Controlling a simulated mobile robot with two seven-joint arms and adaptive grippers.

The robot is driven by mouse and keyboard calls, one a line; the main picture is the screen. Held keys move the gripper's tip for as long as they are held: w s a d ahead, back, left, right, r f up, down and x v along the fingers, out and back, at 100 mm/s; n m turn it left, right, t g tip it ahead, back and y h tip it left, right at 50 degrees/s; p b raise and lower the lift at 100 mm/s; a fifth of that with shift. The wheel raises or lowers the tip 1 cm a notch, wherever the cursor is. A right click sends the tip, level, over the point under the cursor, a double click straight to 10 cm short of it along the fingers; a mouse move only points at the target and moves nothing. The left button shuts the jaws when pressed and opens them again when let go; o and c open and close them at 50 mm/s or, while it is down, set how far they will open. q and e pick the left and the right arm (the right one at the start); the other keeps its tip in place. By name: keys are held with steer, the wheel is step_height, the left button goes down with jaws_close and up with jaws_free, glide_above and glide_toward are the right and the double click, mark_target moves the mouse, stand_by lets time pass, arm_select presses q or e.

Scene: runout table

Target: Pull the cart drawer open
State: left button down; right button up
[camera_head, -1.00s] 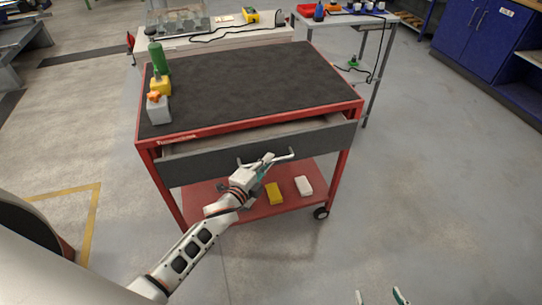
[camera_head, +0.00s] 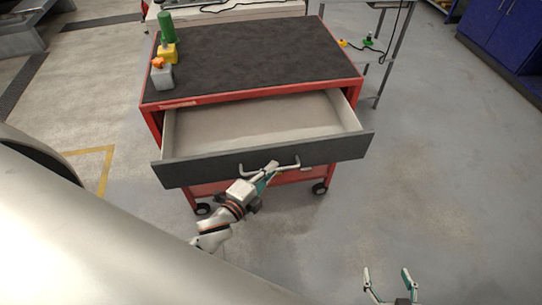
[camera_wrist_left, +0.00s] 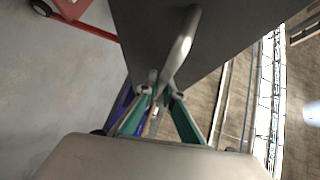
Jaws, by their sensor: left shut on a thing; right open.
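The red cart (camera_head: 355,88) stands in the middle of the head view with a black mat (camera_head: 250,55) on top. Its drawer (camera_head: 210,165) has a dark grey front and is pulled well out, so the pale, empty inside (camera_head: 255,125) shows. My left gripper (camera_head: 268,172) is shut on the drawer's bar handle (camera_head: 288,166). The left wrist view shows the handle (camera_wrist_left: 183,42) running between the fingers (camera_wrist_left: 160,100) in front of the dark drawer front (camera_wrist_left: 220,30). My right gripper (camera_head: 390,280) is open and empty at the bottom of the head view, away from the cart.
A green cylinder (camera_head: 167,28), a yellow block (camera_head: 168,53) and a grey block (camera_head: 162,77) stand at the cart top's left edge. A table stands behind. Blue cabinets (camera_head: 500,35) are at the upper right.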

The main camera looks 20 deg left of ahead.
arm_select(q)
steer(key=s+d, duration=0.5)
steer(key=s, duration=0.2)
steer(key=shift+s+b, duration=0.35)
steer(key=shift+s, duration=0.05)
steer(key=shift+d, duration=0.1)
steer(key=c, duration=2.2)
jaws_free()
steer(key=shift+o, duration=0.2)
steer(key=v, duration=1.2)
steer(key=shift+f, duration=0.1)
